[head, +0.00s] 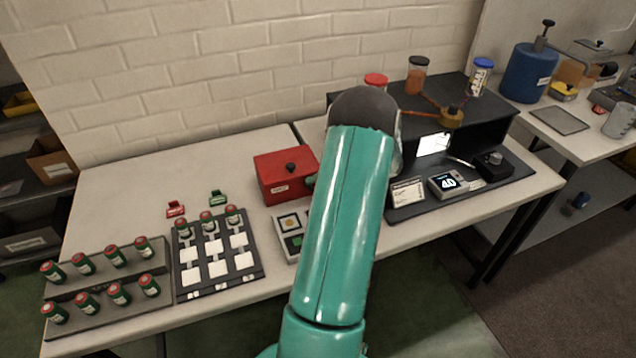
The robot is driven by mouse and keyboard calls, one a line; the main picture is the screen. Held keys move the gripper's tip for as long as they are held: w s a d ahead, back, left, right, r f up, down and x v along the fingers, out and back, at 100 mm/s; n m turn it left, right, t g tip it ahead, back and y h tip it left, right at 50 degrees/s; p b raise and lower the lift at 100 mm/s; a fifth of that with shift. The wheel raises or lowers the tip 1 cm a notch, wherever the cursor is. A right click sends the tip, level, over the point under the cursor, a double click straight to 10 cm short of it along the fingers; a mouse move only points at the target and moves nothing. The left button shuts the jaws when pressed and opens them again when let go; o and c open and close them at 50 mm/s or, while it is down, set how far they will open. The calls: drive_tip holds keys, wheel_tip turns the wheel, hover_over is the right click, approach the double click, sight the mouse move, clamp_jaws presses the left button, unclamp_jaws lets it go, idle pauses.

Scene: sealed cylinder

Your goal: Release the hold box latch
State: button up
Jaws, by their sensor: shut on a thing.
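A red box (283,178), most likely the hold box, stands on the bench just left of my arm. It has a black knob on its lid and a small pale label on its front. The lid looks down. A small dark green piece (311,181) shows at its right side, partly behind my arm; I cannot tell whether it is the latch. My teal arm fills the middle of the head view and covers what lies behind it. My gripper is hidden, so its hold on anything cannot be seen.
Several red-and-green cylinders stand in a stepped rack (160,262) and along the top of a grid tray (252,274). A panel (290,252) lies before the red box. A black bench unit (480,122) with jars is right of my arm. The bench is bare behind the rack.

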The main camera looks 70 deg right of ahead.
drive_tip(key=shift+s+f+t+y, duration=0.1)
drive_tip(key=shift+f+t+y, duration=0.1)
drive_tip(key=shift+t+y, duration=0.15)
idle(0.4)
drive_tip(key=o, duration=1)
drive_tip(key=v, duration=1.3)
drive_tip(key=shift+s+d, duration=0.1)
drive_tip(key=shift+s, duration=0.35)
drive_tip(key=shift+c, duration=0.6)
